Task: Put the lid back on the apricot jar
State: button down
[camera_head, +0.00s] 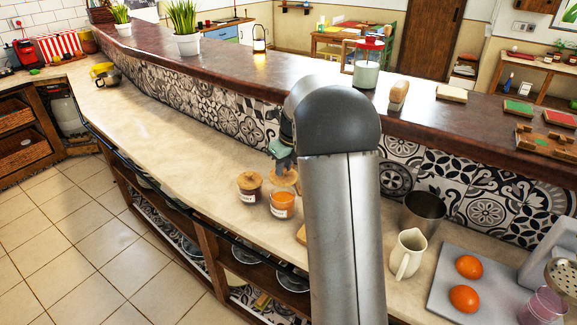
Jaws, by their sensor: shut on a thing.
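The apricot jar (282,205), a small glass jar with orange content and a white label, stands on the pale counter near its front edge. A round wooden lid (284,178) shows just above and behind the jar's rim in the picture. My gripper (281,163) points down and is shut on this lid. I cannot tell whether the lid touches the jar. My arm hides part of the gripper and the right side of the lid.
A similar jar with a wooden lid on it (249,187) stands close on the left. A cream jug (408,254), a dark metal cup (424,212) and a grey board (452,292) with oranges are to the right.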

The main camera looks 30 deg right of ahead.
aim_at(285, 176)
jog(key=shift+b+x, duration=0.75)
jog(key=shift+x, duration=0.1)
notch_tip(285, 176, down, 3)
jog(key=b, duration=0.2)
jog(key=shift+s+f+b, duration=0.1)
jog(key=shift+s+b, duration=0.05)
jog(key=shift+b, duration=0.25)
jog(key=shift+f+b, duration=0.3)
jog(key=shift+f, duration=0.5)
jog(key=shift+p, duration=0.45)
jog(key=shift+f+p, duration=0.2)
jog(key=shift+p, duration=0.15)
dwell(1.1)
jog(key=c, duration=0.7)
grip_release()
